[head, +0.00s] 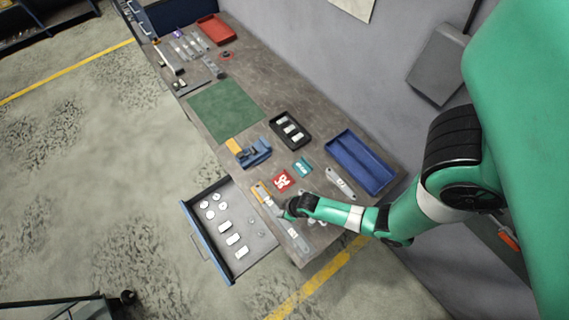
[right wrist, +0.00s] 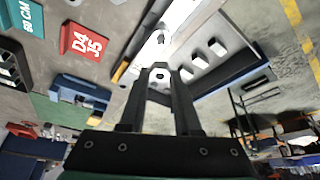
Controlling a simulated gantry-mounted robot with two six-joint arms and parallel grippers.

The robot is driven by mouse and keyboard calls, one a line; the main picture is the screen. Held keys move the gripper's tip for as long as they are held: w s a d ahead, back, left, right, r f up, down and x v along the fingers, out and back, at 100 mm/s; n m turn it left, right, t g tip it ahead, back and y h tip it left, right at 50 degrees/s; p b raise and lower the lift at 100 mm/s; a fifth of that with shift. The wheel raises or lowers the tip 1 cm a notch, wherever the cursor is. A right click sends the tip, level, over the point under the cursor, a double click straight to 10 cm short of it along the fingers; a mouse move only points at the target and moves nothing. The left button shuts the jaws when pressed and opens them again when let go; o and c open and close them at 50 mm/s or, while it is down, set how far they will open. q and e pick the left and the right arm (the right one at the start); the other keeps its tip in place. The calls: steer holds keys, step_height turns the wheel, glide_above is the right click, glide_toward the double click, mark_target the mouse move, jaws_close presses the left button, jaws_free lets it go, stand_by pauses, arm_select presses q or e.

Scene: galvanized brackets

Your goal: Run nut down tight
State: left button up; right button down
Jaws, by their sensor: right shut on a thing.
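My right gripper (head: 288,210) is over the near end of the bench, low above a long grey metal bracket (head: 294,238). In the right wrist view, the two dark fingers (right wrist: 160,74) are shut on a small grey nut (right wrist: 160,76) with a dark hole. The bracket (right wrist: 178,12) shows just beyond the fingertips, with a small pale fitting on it. I cannot tell whether the nut touches the bracket or sits on a thread. My left gripper is not in view.
An open drawer (head: 197,238) with several white parts juts from the bench. The green mat (head: 225,110) is clear.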

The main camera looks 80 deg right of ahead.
steer(key=shift+s+d+r, duration=0.1)
steer(key=shift+s+d, duration=0.05)
steer(key=shift+f+b, duration=2.2)
steer(key=shift+f+b, duration=0.8)
steer(key=shift+f, duration=0.2)
steer(key=shift+m, duration=0.3)
